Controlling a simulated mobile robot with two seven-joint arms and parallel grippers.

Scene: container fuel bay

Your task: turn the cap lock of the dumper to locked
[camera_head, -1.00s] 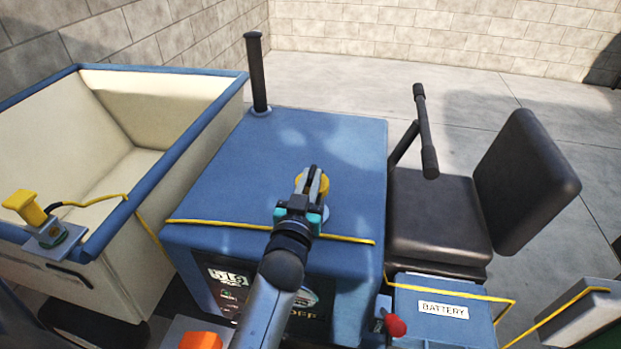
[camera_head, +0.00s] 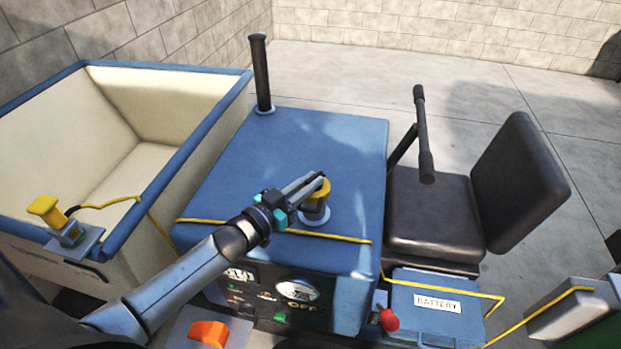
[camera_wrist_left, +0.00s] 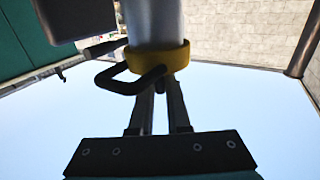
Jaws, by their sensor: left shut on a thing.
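The blue dumper body (camera_head: 290,150) stands in the middle of the head view. On its top is a short grey filler neck (camera_head: 317,208) with a yellow cap (camera_head: 321,191). My left gripper (camera_head: 319,181) reaches in from the left, with its fingertips at the cap. In the left wrist view, the yellow cap (camera_wrist_left: 174,57) has a black bent handle, the cap lock (camera_wrist_left: 128,84), and my left fingers (camera_wrist_left: 160,95) are shut on its end. Fingers partly hide the cap in the head view, and the lock's exact angle is hard to tell. My right gripper is out of view.
A black upright pipe (camera_head: 260,75) stands behind the neck. A cream hopper (camera_head: 130,105) with a second yellow-topped fitting (camera_head: 47,209) is left. A seat (camera_head: 435,215), black lever (camera_head: 423,135), red knob (camera_head: 388,319) and battery box (camera_head: 435,303) are right. A yellow hose (camera_head: 280,231) crosses the body.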

